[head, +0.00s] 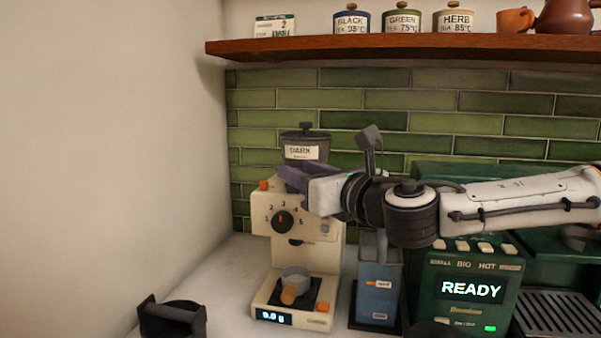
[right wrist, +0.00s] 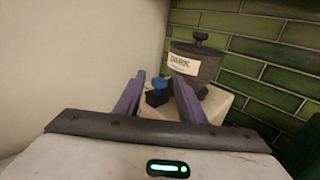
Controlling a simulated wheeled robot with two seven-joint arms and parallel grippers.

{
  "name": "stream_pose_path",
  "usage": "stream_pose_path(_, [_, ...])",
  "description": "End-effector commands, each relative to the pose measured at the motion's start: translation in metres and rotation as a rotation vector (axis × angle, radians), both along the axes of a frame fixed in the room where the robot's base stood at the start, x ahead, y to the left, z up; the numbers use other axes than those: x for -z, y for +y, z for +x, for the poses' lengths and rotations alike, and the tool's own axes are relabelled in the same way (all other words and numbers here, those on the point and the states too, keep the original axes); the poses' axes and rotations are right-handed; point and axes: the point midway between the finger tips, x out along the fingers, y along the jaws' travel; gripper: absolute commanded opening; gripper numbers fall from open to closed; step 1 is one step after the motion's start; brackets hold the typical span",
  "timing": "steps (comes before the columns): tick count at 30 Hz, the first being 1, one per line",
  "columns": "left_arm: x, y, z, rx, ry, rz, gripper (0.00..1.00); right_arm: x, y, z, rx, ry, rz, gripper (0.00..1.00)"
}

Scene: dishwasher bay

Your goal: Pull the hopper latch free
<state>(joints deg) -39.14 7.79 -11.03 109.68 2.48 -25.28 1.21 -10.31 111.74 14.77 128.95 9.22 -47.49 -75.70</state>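The cream grinder (head: 262,215) stands against the tiled wall with a dark, lidded hopper (head: 304,143) on top. In the right wrist view the hopper (right wrist: 192,66) carries a label reading DARK. A small blue knob on a dark base, seemingly the latch (right wrist: 158,84), sits on the grinder top in front of the hopper. My right gripper (head: 291,178) is at the grinder top, hiding the latch in the head view. Its purple fingers (right wrist: 158,78) are apart, and the blue knob shows between them; I cannot tell whether they touch it. My left gripper is not in view.
A small cup with an orange handle (head: 291,285) rests on the grinder's scale. A blue-grey container (head: 379,285) and a green machine reading READY (head: 470,291) stand to the right. A black holder (head: 172,319) is at lower left. A wooden shelf (head: 400,48) hangs above.

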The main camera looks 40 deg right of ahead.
Motion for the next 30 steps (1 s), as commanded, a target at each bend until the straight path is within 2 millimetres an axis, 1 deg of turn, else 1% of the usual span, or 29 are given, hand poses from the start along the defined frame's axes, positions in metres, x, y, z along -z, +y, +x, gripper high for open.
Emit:
stream_pose_path(4, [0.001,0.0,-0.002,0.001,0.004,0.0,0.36,0.0,0.0,0.005,-0.001,0.0,0.001,0.36])
stream_pose_path(12, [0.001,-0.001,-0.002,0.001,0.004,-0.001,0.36,0.0,0.0,0.006,-0.001,0.0,0.001,0.36])
stream_pose_path(13, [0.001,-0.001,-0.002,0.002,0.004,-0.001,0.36,0.0,0.0,0.006,-0.001,0.0,0.001,0.35])
stream_pose_path(14, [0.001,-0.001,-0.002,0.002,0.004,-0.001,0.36,0.0,0.0,0.006,-0.001,0.0,0.001,0.29])
stream_pose_path(15, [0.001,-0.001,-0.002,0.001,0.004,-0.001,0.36,0.0,0.0,0.006,-0.001,0.0,0.001,0.23])
stream_pose_path(19, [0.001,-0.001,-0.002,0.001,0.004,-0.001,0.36,0.0,0.0,0.006,-0.001,0.0,0.001,0.01])
stream_pose_path(26, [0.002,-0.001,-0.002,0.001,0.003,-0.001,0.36,0.0,0.002,0.005,-0.002,0.0,0.0,0.0])
stream_pose_path(30, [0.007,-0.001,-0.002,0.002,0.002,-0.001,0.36,0.002,0.015,0.0,-0.005,0.001,-0.004,0.0])
